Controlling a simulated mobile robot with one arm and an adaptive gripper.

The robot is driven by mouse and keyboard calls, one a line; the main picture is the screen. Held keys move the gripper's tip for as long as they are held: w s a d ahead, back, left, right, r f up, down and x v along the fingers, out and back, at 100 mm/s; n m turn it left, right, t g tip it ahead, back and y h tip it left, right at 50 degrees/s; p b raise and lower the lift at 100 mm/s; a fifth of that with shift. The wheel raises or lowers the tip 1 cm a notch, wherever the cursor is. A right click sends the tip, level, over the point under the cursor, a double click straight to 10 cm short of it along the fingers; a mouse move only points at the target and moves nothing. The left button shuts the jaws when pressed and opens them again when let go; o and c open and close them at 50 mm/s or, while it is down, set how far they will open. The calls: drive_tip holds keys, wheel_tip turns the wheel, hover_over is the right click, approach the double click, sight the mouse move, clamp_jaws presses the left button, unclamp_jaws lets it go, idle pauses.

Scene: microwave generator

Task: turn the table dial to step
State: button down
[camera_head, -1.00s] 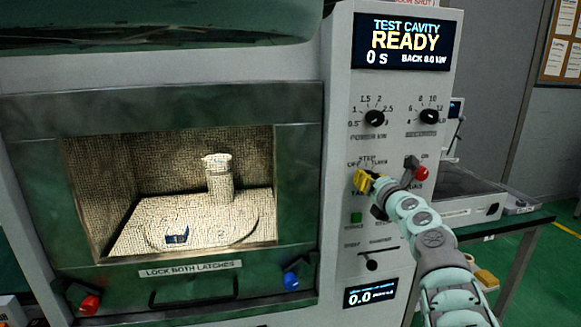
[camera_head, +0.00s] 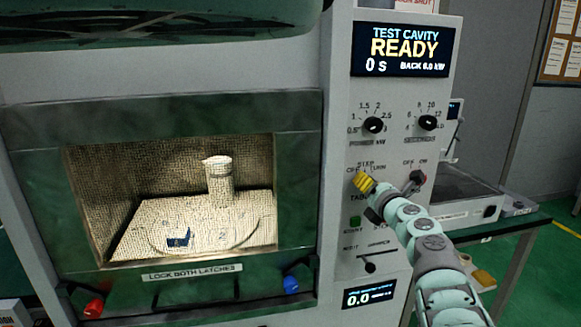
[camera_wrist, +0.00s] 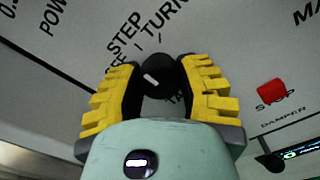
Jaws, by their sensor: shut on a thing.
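The table dial (camera_wrist: 158,78) is a black knob on the grey front panel, with a short white mark that slants toward the upper left in the wrist view. The printed word STEP lies up and to the left of the knob, with TURN above it to the right and OFF at its left. My gripper (camera_wrist: 161,85) has its yellow ridged fingers on both sides of the knob and is shut on it. In the head view, my gripper (camera_head: 364,183) covers the dial, below the STEP label.
A green button (camera_head: 355,221) and a black slider (camera_head: 370,267) are below. Two black knobs, left (camera_head: 373,125) and right (camera_head: 428,123), are above. The display (camera_head: 404,48) reads READY.

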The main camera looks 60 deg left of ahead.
drive_tip(key=shift+f, duration=0.1)
drive_tip(key=c, duration=0.5)
unclamp_jaws()
drive_tip(key=shift+d, duration=0.1)
drive_tip(key=v, duration=1.1)
drive_tip(key=shift+s+d, duration=0.15)
drive_tip(key=shift+d, duration=0.2)
